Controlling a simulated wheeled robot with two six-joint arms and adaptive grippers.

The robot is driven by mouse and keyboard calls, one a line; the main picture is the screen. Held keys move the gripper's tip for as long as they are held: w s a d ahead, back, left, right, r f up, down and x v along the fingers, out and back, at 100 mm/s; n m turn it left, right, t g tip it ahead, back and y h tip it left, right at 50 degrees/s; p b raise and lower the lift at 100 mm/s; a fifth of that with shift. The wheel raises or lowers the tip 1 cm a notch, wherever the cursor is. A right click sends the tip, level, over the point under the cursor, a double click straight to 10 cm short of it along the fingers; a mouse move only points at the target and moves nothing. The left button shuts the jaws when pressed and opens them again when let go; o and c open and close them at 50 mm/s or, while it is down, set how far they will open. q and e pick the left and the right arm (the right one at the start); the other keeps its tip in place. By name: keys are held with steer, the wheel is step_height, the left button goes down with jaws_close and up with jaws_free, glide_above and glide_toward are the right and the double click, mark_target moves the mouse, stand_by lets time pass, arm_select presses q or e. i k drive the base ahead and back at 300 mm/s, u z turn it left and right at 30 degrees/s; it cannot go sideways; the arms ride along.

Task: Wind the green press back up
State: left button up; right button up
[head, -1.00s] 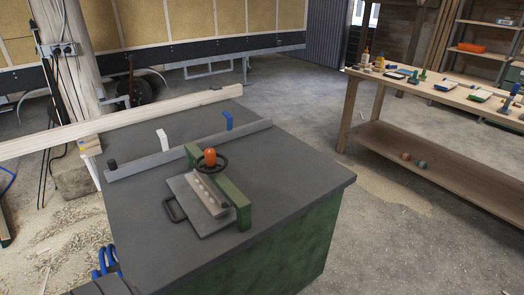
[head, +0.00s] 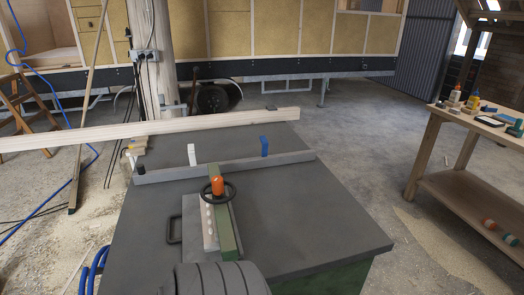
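The green press is a green beam (head: 226,220) lying over the dark table top, and it runs away from me in the head view. A black handwheel (head: 231,193) with an orange knob (head: 217,187) sits on it near its far end. A grey plate (head: 191,222) with a black loop handle (head: 174,230) lies to its left. A pale strip with a row of round dots (head: 209,228) lies on the plate, beside the beam. I cannot tell how high the beam stands above the plate. Neither gripper shows; a dark ribbed shape at the bottom hides the beam's near end.
A long timber (head: 200,120) lies behind. A wooden bench (head: 470,125) stands right. Floor between is clear.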

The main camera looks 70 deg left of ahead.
mark_target(217, 182)
steer(key=i, duration=1.6)
steer(key=u, duration=2)
